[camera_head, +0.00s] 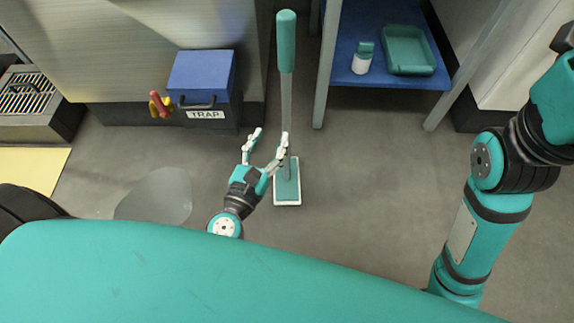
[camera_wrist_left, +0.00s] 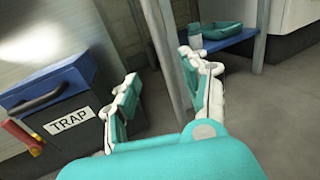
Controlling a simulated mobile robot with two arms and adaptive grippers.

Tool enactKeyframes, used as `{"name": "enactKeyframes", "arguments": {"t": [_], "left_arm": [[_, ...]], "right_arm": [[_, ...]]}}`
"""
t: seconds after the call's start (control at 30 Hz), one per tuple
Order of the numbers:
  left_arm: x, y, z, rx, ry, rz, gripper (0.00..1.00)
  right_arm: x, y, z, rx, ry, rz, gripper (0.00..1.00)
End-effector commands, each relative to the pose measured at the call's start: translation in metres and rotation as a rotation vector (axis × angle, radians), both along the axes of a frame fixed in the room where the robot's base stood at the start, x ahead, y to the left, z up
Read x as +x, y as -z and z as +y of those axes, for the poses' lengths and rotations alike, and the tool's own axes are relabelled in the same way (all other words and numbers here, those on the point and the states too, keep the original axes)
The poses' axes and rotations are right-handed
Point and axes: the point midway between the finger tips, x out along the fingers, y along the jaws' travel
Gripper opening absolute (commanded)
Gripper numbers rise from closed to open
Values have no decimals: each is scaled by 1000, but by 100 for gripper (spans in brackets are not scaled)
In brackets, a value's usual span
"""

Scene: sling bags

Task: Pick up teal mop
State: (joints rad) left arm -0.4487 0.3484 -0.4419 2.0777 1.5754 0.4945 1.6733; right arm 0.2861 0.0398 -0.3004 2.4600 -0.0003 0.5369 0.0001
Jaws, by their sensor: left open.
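The teal mop stands upright in the head view, with a teal grip (camera_head: 286,42) at the top, a grey pole (camera_head: 286,105) and a flat teal head with a pale rim (camera_head: 288,190) on the floor. My left gripper (camera_head: 270,138) is open and empty. Its right finger overlaps the lower pole in the picture; I cannot tell whether they touch. In the left wrist view the open fingers (camera_wrist_left: 160,88) spread apart, and a grey pole (camera_wrist_left: 166,50) shows between them, partly hidden by the right finger. I cannot tell whether it is the mop pole or a shelf leg.
A blue shelf (camera_head: 376,20) on grey legs holds a teal tray (camera_head: 408,50) and a white container (camera_head: 361,62). A puddle (camera_head: 155,195) lies left. Floor right of the mop is clear.

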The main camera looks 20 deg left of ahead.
Motion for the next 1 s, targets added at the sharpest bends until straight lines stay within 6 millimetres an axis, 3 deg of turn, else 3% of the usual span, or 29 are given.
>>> {"name": "enactKeyframes", "arguments": {"t": [0.1, 0.37, 0.7, 1.0], "left_arm": [[23, -1, -1, 1, -1, -3, 47], [43, 0, -3, 2, 1, -1, 47], [87, -4, -11, 4, 1, -1, 47], [92, -5, -11, 3, 1, 1, 47]], "right_arm": [[0, 0, 0, -1, 0, -1, 40], [0, 0, 0, -2, 0, -1, 40], [-6, -1, 1, -4, 2, -29, 40], [-12, -7, 0, -1, 1, -48, 40]]}}
